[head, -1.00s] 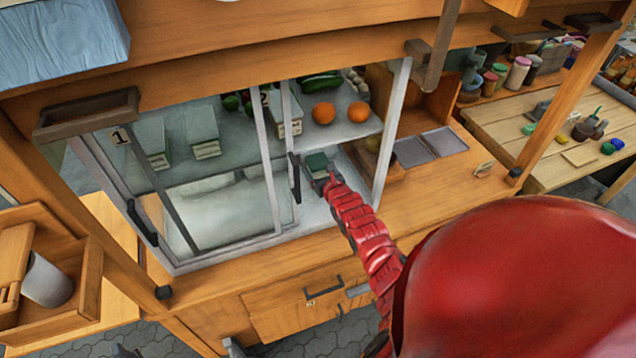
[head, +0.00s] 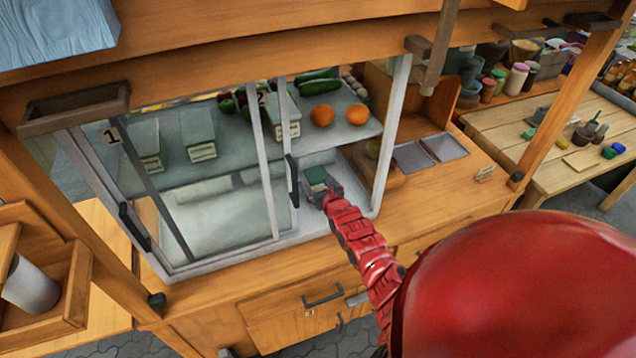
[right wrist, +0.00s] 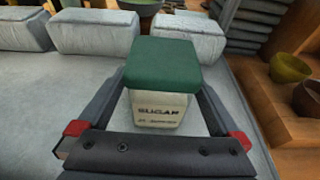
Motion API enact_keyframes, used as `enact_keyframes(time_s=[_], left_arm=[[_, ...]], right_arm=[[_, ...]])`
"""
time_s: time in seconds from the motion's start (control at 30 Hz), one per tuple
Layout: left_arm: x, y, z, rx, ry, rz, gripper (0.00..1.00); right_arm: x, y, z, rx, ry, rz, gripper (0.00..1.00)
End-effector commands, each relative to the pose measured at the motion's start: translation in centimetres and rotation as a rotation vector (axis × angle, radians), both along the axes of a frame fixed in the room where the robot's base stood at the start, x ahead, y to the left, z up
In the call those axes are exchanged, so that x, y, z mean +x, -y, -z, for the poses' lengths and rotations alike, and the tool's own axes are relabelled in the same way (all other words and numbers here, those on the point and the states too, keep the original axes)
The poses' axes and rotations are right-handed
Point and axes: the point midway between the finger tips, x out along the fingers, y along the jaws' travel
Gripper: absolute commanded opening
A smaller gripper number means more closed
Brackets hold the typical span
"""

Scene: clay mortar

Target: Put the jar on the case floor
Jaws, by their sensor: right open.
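The jar (head: 315,175), a pale block-shaped container with a green lid, is inside the glass-fronted case, seen through its open right part. In the right wrist view, the jar (right wrist: 160,105) is upright, with dark "SUGAR" lettering, and appears to rest on the pale case floor (right wrist: 60,85). My right gripper (head: 326,192) reaches into the case. Its fingers are open, one on each side of the jar, as the right wrist view shows. My left gripper is not in view.
Glass panels (head: 215,205) cover the case's left part; a dark handle (head: 293,182) and a frame post (head: 392,130) flank the opening. A shelf above holds oranges (head: 321,115) and boxes. Grey blocks (right wrist: 92,32) lie behind the jar; bowls (right wrist: 290,68) stand to its right.

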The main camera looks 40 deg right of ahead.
Motion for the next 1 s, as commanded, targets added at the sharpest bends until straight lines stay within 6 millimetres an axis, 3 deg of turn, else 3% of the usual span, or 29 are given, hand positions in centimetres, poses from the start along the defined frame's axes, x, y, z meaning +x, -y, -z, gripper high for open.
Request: enact_keyframes(time_s=[0.27, 0.53, 0.8, 1.0], left_arm=[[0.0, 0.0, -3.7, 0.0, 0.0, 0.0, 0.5], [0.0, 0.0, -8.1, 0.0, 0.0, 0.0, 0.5], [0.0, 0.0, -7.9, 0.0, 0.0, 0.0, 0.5], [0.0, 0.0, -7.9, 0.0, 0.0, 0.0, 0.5]], right_arm=[[-1.8, -0.2, -1.6, -0.002, -0.003, 0.001, 1.0], [-6.1, -1.2, -3.1, 0.004, 0.004, 0.006, 1.0], [-9.9, -2.3, -3.3, 0.0, 0.001, 0.001, 1.0], [-11.0, -2.6, -3.7, 0.0, 0.0, 0.001, 1.0]])
